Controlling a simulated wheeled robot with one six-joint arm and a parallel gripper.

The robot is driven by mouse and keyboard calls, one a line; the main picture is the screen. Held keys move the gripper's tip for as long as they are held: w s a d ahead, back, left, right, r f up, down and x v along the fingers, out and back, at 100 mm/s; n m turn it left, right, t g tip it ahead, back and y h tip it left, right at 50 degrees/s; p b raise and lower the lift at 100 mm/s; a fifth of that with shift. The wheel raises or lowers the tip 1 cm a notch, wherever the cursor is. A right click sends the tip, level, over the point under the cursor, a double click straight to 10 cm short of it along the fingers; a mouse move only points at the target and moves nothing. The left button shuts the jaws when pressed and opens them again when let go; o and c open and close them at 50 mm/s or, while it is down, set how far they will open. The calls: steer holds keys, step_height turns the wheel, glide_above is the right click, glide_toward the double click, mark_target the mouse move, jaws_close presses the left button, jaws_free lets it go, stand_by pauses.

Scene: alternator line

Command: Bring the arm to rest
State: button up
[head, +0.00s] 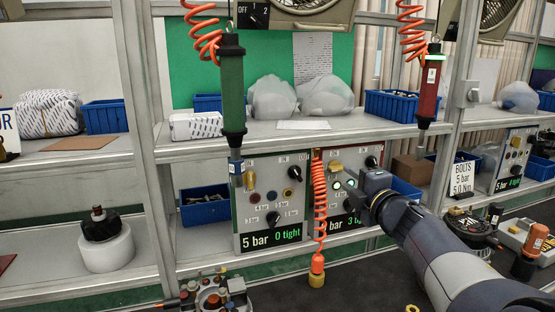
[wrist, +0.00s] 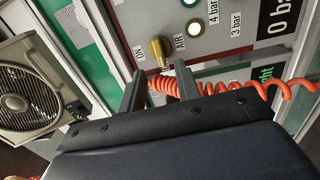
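My arm (head: 435,245) reaches in from the lower right in the head view. My gripper (head: 352,194) is in front of the right control panel (head: 345,160), and its fingers are small and partly hidden there. In the wrist view my gripper (wrist: 160,72) shows two dark fingers standing apart. A yellow knob (wrist: 159,51) on the panel lies just beyond the fingertips. An orange coiled hose (wrist: 165,86) shows between and beside the fingers, and it also hangs in the head view (head: 319,195). I see nothing held.
A green tool (head: 232,90) and a red tool (head: 428,90) hang from orange coils. The left panel (head: 270,190) reads 5 bar, 0 tight. Blue bins (head: 205,205) and bagged parts (head: 325,95) fill the shelves. Alternator parts (head: 470,228) stand on the dark bench beside my arm.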

mark_target(338, 169)
steer(key=x, duration=0.5)
steer(key=shift+w+r+m+p, duration=0.2)
steer(key=shift+m+p, duration=0.3)
steer(key=shift+s+r+m+p, duration=0.15)
steer(key=shift+m+p, duration=0.6)
steer(key=shift+m, duration=0.45)
steer(key=shift+m+p, duration=0.75)
steer(key=shift+m, duration=0.35)
steer(key=m+p, duration=0.2)
steer(key=m, duration=0.1)
steer(key=shift+m+p, duration=0.75)
steer(key=shift+m, duration=0.45)
steer(key=shift+f, duration=0.2)
